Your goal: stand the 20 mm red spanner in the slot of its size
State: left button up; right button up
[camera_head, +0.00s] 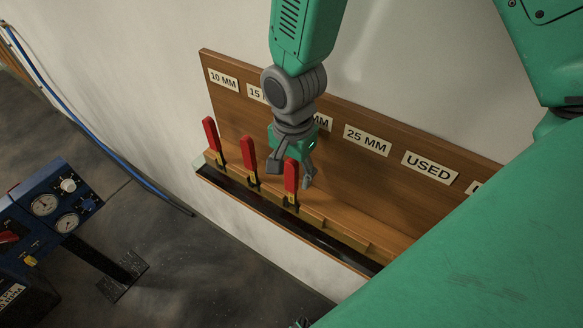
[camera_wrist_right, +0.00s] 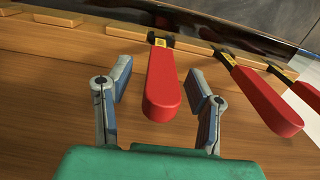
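A red-handled spanner (camera_head: 291,176) with a yellow tag stands upright in the wooden rack (camera_head: 384,190), third from the left, below the partly hidden label ending in MM (camera_head: 321,121). Its red handle (camera_wrist_right: 161,88) shows in the right wrist view, with its lower end at the rack's ledge. My right gripper (camera_head: 289,178) is open around this handle. In the wrist view its fingers (camera_wrist_right: 158,95) stand on both sides with a visible gap to each. The spanner's size marking is too small to read. My left gripper is not in view.
Two more red spanners (camera_head: 214,142) (camera_head: 249,160) stand to the left, below the 10 MM and 15 labels. Places below the 25 MM (camera_head: 367,140) and USED (camera_head: 429,167) labels look empty where visible. A blue gauge unit (camera_head: 50,210) stands at the left.

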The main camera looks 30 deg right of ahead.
jog(key=shift+w+r, duration=0.1)
jog(key=shift+r, duration=0.4)
notch_tip(320, 180, up, 11)
dwell(0.5)
